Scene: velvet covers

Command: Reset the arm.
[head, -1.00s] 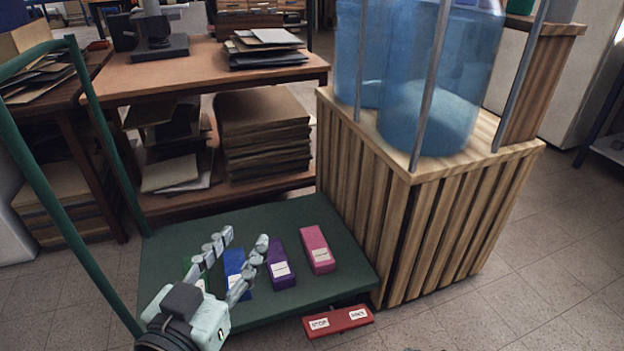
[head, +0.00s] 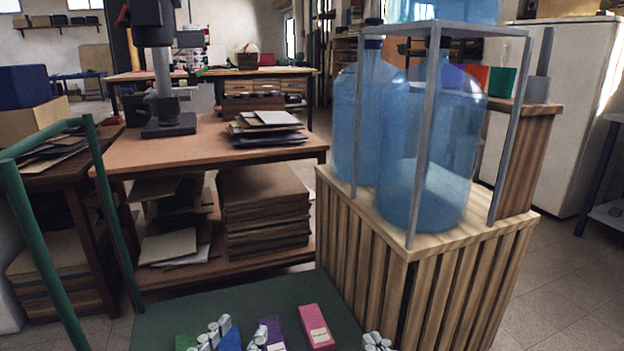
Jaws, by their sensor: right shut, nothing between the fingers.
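My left gripper (head: 241,331) shows at the bottom edge of the head view, with its two fingertips apart and nothing seen between them. It is over the row of velvet-like boxes on the green cart; whether it touches any is not clear. My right gripper (head: 376,340) is shut and empty at the bottom edge, right of the pink box, with only its fingertips showing. The boxes are green (head: 187,342), blue (head: 230,341), purple (head: 272,331) and pink (head: 316,327). Both arms are mostly out of view.
The green cart deck (head: 250,292) has a green handle (head: 117,215) at the left. A slatted wooden crate (head: 400,285) with blue water bottles (head: 430,150) stands close on the right. A wooden workbench (head: 205,150) is behind. Open floor (head: 565,300) lies at the far right.

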